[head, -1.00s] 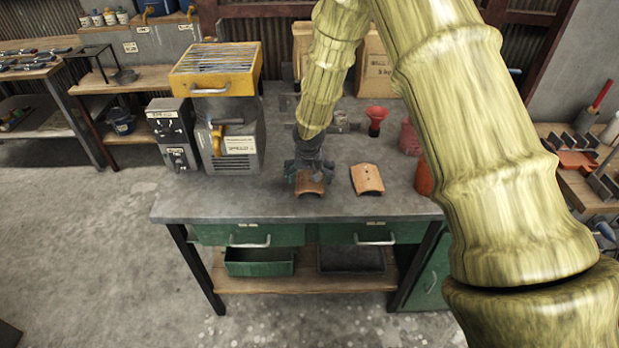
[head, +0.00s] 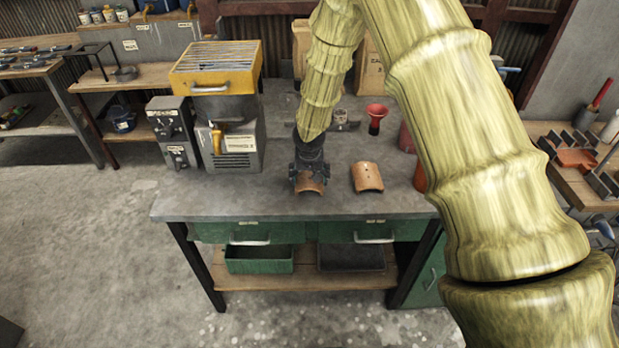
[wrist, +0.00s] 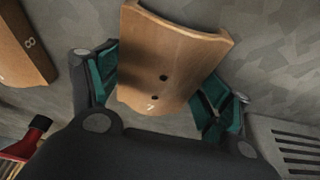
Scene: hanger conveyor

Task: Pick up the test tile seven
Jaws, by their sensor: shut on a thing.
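Test tile seven is a curved orange-brown clay tile with two small holes and a "7" on its near end. In the wrist view the tile (wrist: 172,60) lies between the teal finger pads of my gripper (wrist: 160,100), one pad at each side edge. In the head view the tile (head: 309,186) is at the bench's front, partly covered by my gripper (head: 308,175). My gripper is shut on it. Whether the tile is clear of the bench top is hard to tell.
A second curved tile marked 8 (head: 367,177) lies to the right, also in the wrist view (wrist: 22,50). A grey machine with a yellow top (head: 216,68) stands left. The bench's left front (head: 200,205) is clear.

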